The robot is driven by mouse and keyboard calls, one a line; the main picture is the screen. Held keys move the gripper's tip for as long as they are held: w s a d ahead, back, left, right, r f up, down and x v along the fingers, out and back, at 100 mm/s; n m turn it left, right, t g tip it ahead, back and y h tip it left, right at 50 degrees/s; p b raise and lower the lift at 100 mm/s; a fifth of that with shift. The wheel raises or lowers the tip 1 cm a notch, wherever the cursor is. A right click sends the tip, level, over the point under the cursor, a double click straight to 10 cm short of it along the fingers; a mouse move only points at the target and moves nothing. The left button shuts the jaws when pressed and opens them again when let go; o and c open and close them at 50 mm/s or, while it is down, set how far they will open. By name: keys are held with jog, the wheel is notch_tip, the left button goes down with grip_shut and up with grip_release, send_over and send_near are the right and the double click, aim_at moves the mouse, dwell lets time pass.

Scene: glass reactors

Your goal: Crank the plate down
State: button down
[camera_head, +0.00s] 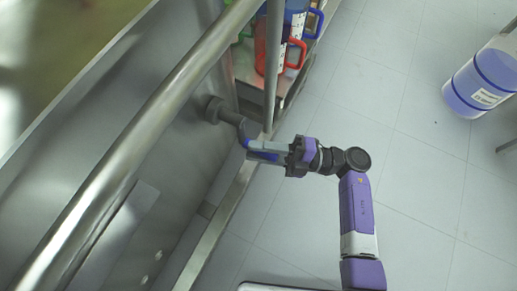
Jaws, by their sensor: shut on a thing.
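A dark grey crank (225,112) sticks out from the steel side of the reactor frame, at the upper middle of the head view. My gripper (250,148) is at the outer end of the crank and is shut on its handle. The fingers hide most of the handle. My purple and black arm reaches in from the lower right. I cannot tell which part is the plate.
A steel rail (135,145) runs diagonally across the left, and a thin upright post (272,65) stands close to my gripper. Red and blue jugs (296,30) sit on a shelf behind. The tiled floor between is clear.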

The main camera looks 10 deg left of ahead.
jog(key=shift+w+d+f, duration=0.15)
jog(key=shift+f, duration=0.25)
jog(key=c, duration=1.4)
grip_release()
jog(key=shift+o, duration=1.1)
jog(key=shift+r, duration=0.15)
jog(key=d+f+p, duration=0.1)
jog(key=d, duration=0.6)
jog(key=shift+d, duration=0.4)
jog(key=shift+w+t, duration=0.15)
jog(key=shift+t, duration=0.15)
